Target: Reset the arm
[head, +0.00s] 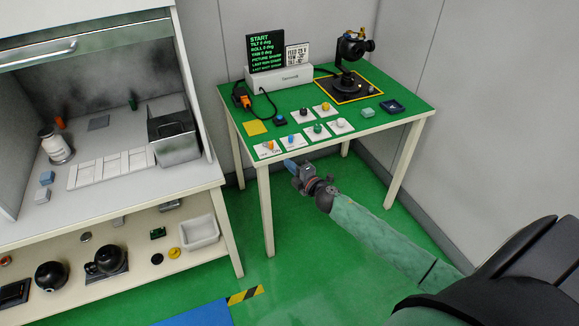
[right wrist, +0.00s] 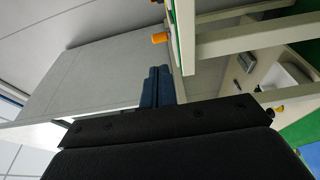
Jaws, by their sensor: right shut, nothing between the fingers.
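My right arm (head: 378,236) reaches in from the lower right in the head view, wrapped in a pale green sleeve. My right gripper (head: 289,163) is at the front edge of the green-topped table (head: 375,121), near its switch cards. In the right wrist view its two blue fingers (right wrist: 157,84) are shut together with nothing between them. An orange knob (right wrist: 160,38) shows just beyond the fingertips in that view, beside the table edge. I cannot tell whether the gripper touches the table. My left gripper is not in view.
The table holds a black camera gimbal (head: 352,50), a text display (head: 265,52) and several small control cards. A workbench (head: 190,184) with a metal box (head: 173,137) stands at the left, with a lower shelf of parts. Green floor (head: 320,265) lies open in front.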

